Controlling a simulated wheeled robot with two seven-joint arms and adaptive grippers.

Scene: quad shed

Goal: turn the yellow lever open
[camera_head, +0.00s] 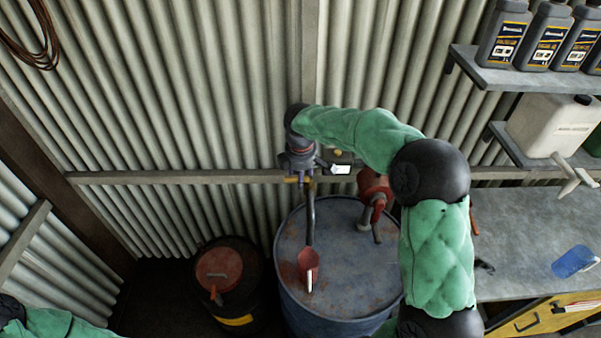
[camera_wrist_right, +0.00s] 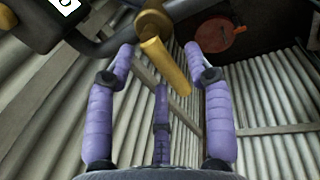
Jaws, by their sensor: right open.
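The yellow lever (camera_wrist_right: 165,67) is large in the right wrist view. The fingers stand apart on either side, with visible gaps to the lever. In the head view a small bit of the yellow lever (camera_head: 292,179) shows beside my right gripper (camera_head: 302,172), at the pipe fitting by the wall. The gripper and my arm hide much of the fitting there. My left arm shows only at the bottom left corner; its gripper is out of view.
A workbench (camera_head: 530,225) and bottle shelves (camera_head: 520,77) are at right.

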